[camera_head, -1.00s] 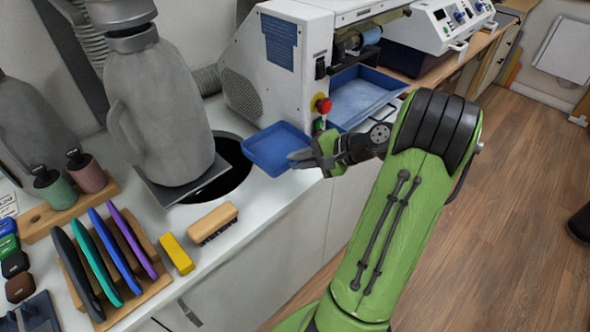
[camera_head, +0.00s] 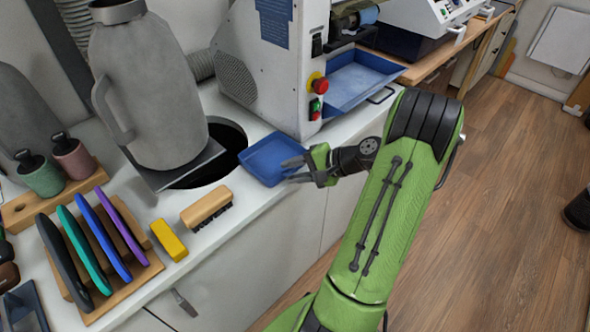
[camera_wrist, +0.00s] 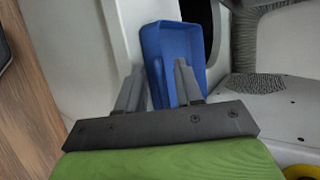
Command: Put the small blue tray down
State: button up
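The small blue tray (camera_head: 268,156) appears to rest level on the white counter, close to its front edge, between the round black opening and the white machine. My gripper (camera_head: 295,168) is at the tray's right side with its fingers spread apart. In the wrist view the tray (camera_wrist: 178,38) extends away from the gripper (camera_wrist: 159,70). One finger is over the tray's inside and the other is outside its wall, with a gap between them. The tray's underside is hidden.
The white machine (camera_head: 270,75) with a red button (camera_head: 320,86) stands behind the tray. A larger blue tray (camera_head: 355,80) is at its right. A grey jug-like form (camera_head: 150,90) stands left. A wooden brush (camera_head: 207,207) and yellow block (camera_head: 168,240) lie in front.

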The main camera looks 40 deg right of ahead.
jog(key=shift+s+r, duration=0.1)
jog(key=shift+r, duration=0.15)
jog(key=p+v, duration=0.4)
jog(key=v, duration=0.8)
jog(key=w+a+r+n+g+h, duration=0.1)
jog(key=w+a+r+n+g, duration=0.25)
jog(key=a, duration=0.45)
jog(key=w+a+r+n+g, duration=0.2)
jog(key=w+a+n, duration=0.15)
jog(key=a, duration=0.45)
jog(key=s+a+r+n+h, duration=0.2)
jog(key=s+a+n, duration=0.2)
jog(key=s+a, duration=0.2)
jog(key=s+a+r+n+h, duration=0.2)
jog(key=s+a+n, duration=0.2)
jog(key=s+a, duration=0.2)
jog(key=shift+s+r+t+h, duration=0.3)
jog(key=shift+s+r+t, duration=0.1)
jog(key=shift+s, duration=0.3)
